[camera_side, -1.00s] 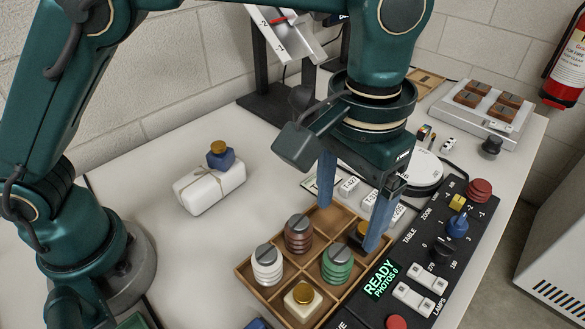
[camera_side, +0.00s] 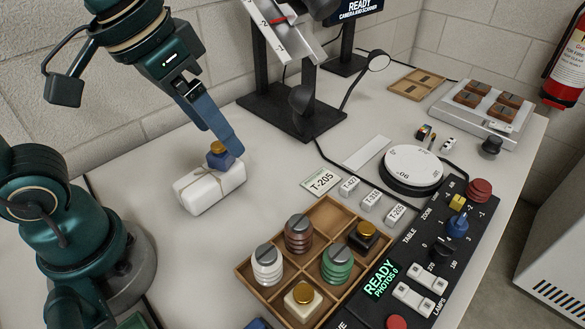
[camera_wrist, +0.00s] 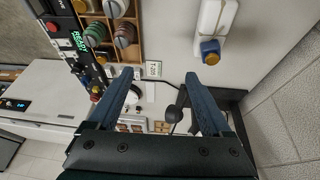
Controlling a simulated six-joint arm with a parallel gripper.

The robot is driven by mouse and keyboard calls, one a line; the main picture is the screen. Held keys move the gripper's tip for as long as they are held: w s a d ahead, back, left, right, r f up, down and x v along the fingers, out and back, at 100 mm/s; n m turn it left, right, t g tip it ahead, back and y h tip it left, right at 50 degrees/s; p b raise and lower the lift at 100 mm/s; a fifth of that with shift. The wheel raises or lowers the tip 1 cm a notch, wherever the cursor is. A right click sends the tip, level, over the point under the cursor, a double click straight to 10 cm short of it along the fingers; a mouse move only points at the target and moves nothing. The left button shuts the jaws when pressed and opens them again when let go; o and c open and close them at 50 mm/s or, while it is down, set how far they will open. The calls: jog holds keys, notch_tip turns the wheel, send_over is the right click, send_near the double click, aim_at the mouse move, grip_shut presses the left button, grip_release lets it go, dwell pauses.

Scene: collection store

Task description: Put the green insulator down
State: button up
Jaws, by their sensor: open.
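The green insulator (camera_side: 337,264), ribbed with a grey slotted top, stands upright in a compartment of the wooden tray (camera_side: 243,270). It also shows in the wrist view (camera_wrist: 95,34). My gripper (camera_side: 222,150) is open and well away from it, up and to the left in the side view, near the blue bottle (camera_side: 221,156) with a gold cap. In the wrist view nothing is between the blue fingers of my gripper (camera_wrist: 163,95). I cannot tell from the side view whether a finger touches the bottle.
The tray also holds a white insulator (camera_side: 267,265), a brown one (camera_side: 299,234) and gold-topped pieces. A white tied bundle (camera_side: 208,188) lies behind. The control panel (camera_side: 418,262), turntable (camera_side: 411,167) and a black stand (camera_side: 290,118) occupy the right and back.

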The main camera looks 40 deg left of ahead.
jog(key=shift+t+y, duration=0.3)
jog(key=shift+t, duration=0.4)
jog(key=s+a+f, duration=0.3)
jog(key=shift+s+a, duration=0.1)
jog(key=shift+s, duration=0.15)
